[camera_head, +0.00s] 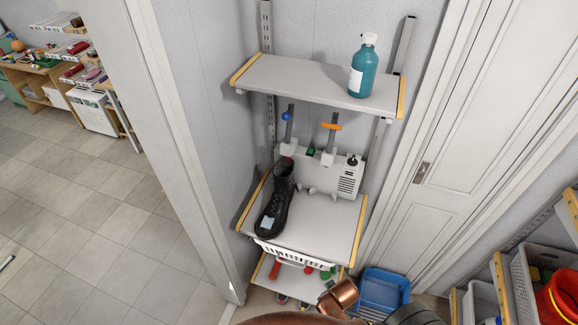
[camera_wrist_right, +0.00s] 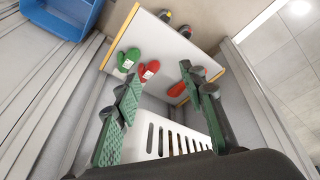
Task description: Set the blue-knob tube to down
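The blue-knob tube (camera_head: 289,128) rises upright from the left part of a grey boot-dryer unit (camera_head: 325,174) on the middle shelf. Its round blue knob (camera_head: 286,117) is on the tube's side. A second upright tube with an orange knob (camera_head: 332,126) stands to its right. My right gripper (camera_wrist_right: 158,76) is open and empty in the wrist view, its green-padded fingers spread above a white slotted basket edge (camera_wrist_right: 172,137). It is well below and away from the tube, which that view does not show. My left gripper is not in view.
A black boot (camera_head: 275,203) stands on the middle shelf, left of the dryer. An upper shelf (camera_head: 310,80) with a teal bottle (camera_head: 364,68) overhangs the tubes. A blue basin (camera_head: 384,290) is on the floor. Red and green mittens (camera_wrist_right: 149,71) lie on the lower shelf.

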